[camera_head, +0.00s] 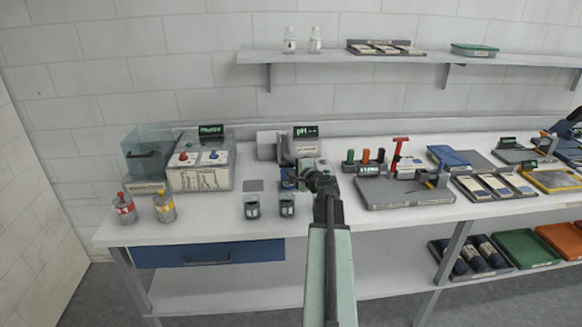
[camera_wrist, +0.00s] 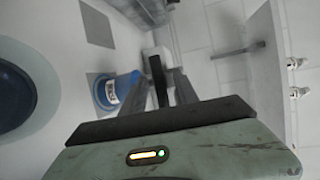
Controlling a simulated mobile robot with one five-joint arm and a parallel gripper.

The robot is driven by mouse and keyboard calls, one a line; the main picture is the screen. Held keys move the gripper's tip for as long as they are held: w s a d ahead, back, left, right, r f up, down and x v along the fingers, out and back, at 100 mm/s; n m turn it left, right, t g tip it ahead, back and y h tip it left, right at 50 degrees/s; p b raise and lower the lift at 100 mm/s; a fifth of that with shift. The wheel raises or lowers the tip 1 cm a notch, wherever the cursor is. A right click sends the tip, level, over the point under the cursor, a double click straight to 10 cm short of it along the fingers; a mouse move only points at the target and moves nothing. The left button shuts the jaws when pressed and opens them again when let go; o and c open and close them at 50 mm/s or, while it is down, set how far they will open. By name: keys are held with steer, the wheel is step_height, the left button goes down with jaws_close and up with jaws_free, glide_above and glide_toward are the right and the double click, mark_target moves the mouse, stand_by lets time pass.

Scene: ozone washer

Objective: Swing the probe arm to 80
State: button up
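The pH meter (camera_head: 306,145) stands in the middle of the bench with a dark display reading "pH" and dashes. Its probe arm is largely hidden behind my gripper in the head view. My gripper (camera_head: 300,180) is right in front of the meter, above the beakers. In the wrist view my gripper (camera_wrist: 166,95) shows two grey fingers standing apart. A dark upright bar (camera_wrist: 158,80), perhaps the probe arm, shows between them; I cannot tell if they touch it. A blue-filled beaker (camera_wrist: 118,91) is left of the fingers. No angle reading is legible.
Two small beakers (camera_head: 252,207) stand near the bench's front edge. A white box with a display (camera_head: 211,132) is left of the meter. A rack with coloured tubes (camera_head: 365,158) and a grey base with a red-topped post (camera_head: 400,150) are to the right. A shelf (camera_head: 340,57) hangs above.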

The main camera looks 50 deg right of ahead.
jaws_close()
steer(key=shift+s+a, duration=0.1)
steer(key=shift+a, duration=0.05)
stand_by(1.0)
